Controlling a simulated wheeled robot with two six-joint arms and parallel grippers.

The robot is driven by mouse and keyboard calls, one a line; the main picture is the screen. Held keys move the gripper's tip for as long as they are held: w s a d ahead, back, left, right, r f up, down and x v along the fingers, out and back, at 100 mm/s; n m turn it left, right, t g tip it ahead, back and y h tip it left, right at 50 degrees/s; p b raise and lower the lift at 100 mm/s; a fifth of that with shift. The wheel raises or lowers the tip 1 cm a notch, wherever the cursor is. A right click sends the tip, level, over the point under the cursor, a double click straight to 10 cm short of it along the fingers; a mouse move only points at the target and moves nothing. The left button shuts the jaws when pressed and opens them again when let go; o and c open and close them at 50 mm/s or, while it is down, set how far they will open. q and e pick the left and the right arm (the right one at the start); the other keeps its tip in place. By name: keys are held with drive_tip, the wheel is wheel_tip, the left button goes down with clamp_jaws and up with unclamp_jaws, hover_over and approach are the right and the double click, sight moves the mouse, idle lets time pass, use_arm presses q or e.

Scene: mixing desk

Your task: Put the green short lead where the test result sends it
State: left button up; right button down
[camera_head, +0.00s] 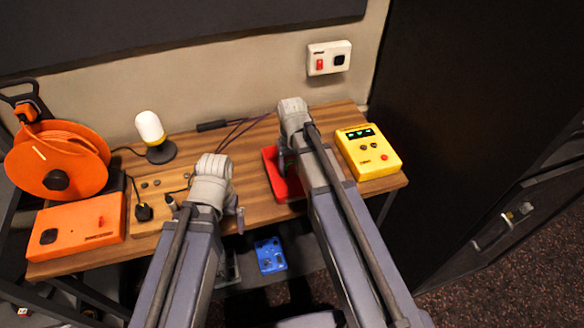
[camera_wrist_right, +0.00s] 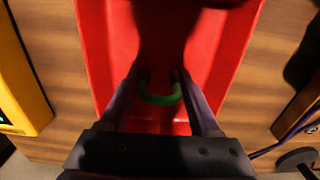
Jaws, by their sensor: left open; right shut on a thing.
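The green short lead (camera_wrist_right: 160,98) shows as a small green loop in the right wrist view. My right gripper (camera_wrist_right: 161,82) is shut on it, over a red tray (camera_wrist_right: 97,45); I cannot tell whether the lead touches the tray. In the head view the red tray (camera_head: 290,190) is partly hidden by my right arm. The yellow tester (camera_head: 371,153), with lit green marks on its dark display, stands right of the tray. The marks are too small to read. My left gripper (camera_head: 237,217) is open near the desk's front edge, mostly hidden behind its wrist.
An orange cable reel (camera_head: 75,150) and orange box (camera_head: 90,232) stand at the left. A white-topped lamp (camera_head: 150,130) stands at the back. A wooden board (camera_head: 150,187) carries plugs. A blue box (camera_head: 270,254) sits below the front edge. A white switch box (camera_head: 329,58) is on the wall.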

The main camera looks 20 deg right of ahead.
sight(292, 161)
drive_tip(key=shift+f, duration=0.2)
drive_tip(key=shift+c, duration=0.5)
unclamp_jaws()
drive_tip(key=shift+r, duration=0.15)
wheel_tip(292, 161, up, 13)
drive_tip(key=p, duration=1.3)
drive_tip(key=shift+f, duration=0.2)
wheel_tip(292, 161, down, 13)
drive_tip(key=b, duration=1.3)
drive_tip(key=shift+r, duration=0.15)
drive_tip(key=shift+r, duration=0.15)
